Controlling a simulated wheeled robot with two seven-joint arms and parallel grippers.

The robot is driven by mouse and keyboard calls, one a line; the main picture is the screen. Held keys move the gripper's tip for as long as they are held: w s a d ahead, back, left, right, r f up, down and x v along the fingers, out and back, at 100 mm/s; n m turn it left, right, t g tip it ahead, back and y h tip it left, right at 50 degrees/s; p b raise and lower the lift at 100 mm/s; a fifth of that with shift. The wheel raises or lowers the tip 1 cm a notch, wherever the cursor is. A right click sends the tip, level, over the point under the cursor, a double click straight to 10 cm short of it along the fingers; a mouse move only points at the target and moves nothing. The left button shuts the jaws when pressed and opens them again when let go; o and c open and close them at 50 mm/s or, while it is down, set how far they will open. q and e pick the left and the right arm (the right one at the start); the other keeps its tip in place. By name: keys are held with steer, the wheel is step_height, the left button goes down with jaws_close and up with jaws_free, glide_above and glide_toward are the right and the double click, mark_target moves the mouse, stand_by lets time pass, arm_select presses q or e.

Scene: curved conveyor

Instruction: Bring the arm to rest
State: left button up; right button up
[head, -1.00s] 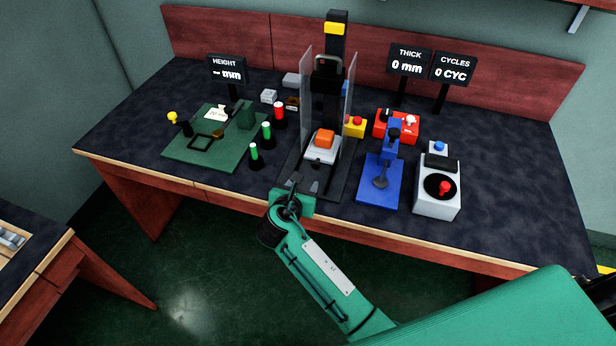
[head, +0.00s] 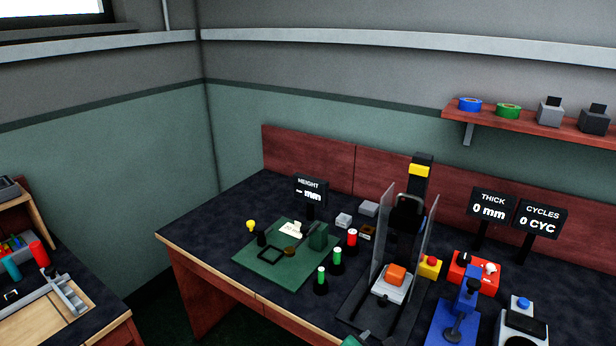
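Only a small green and grey piece of my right gripper (head: 356,340) shows at the bottom edge, by the front of the press. The rest of that arm is out of frame, and I cannot tell whether its fingers are open or shut. My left gripper is not in view. An orange block (head: 397,275) sits on a light plate in the black press (head: 408,215), between two clear side panels.
The dark-topped workbench (head: 215,225) carries a green measuring plate (head: 262,271), red and green buttons, a blue hand press (head: 458,318) and display signs. A second bench (head: 105,318) stands at left. A wall shelf (head: 560,136) hangs at upper right.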

steer(key=s+d+f+m+g+y, duration=0.2)
steer(key=s+d+m, duration=0.1)
steer(key=s+m, duration=0.35)
steer(key=s+d+f+m+g+y, duration=0.1)
steer(key=s+d+f+m+g, duration=0.1)
steer(key=s+m, duration=0.5)
steer(key=s+d+r+m+g+y, duration=0.1)
steer(key=s+r+m+g+y, duration=0.2)
steer(key=s+m, duration=0.95)
step_height(320, 180, down, 28)
steer(key=s+f+n+y+p, duration=0.1)
steer(key=s+n+p, duration=0.1)
steer(key=s+n, duration=0.1)
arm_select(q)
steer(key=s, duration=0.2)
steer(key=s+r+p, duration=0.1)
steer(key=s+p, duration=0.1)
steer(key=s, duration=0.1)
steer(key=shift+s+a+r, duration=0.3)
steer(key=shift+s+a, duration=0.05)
arm_select(e)
steer(key=s+d+f, duration=0.1)
steer(key=s+f, duration=0.7)
steer(key=s, duration=0.1)
steer(key=s+d+f+g, duration=0.1)
steer(key=s+d+f, duration=0.1)
steer(key=s+f, duration=0.7)
steer(key=shift+s+d+f+g, duration=0.3)
steer(key=shift+s, duration=0.25)
